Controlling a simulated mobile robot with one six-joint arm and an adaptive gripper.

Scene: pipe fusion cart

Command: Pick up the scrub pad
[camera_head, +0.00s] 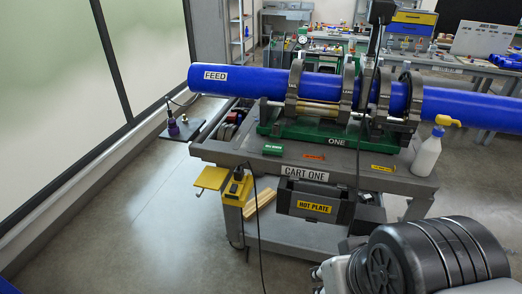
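A small green block (273,150) lies flat on the front left of the grey cart top, near its edge. It may be the scrub pad, but it is too small to be sure. My arm shows at the bottom right, in front of the cart's right end and apart from the green block. My gripper's fingers cannot be seen, so what it holds is hidden.
A long blue pipe (250,80) lies clamped in the fusion machine (325,130) behind the block. A spray bottle (427,155) stands at the cart's right end. Orange (313,156) and yellow (382,168) pieces lie on the top. A cable hangs in front.

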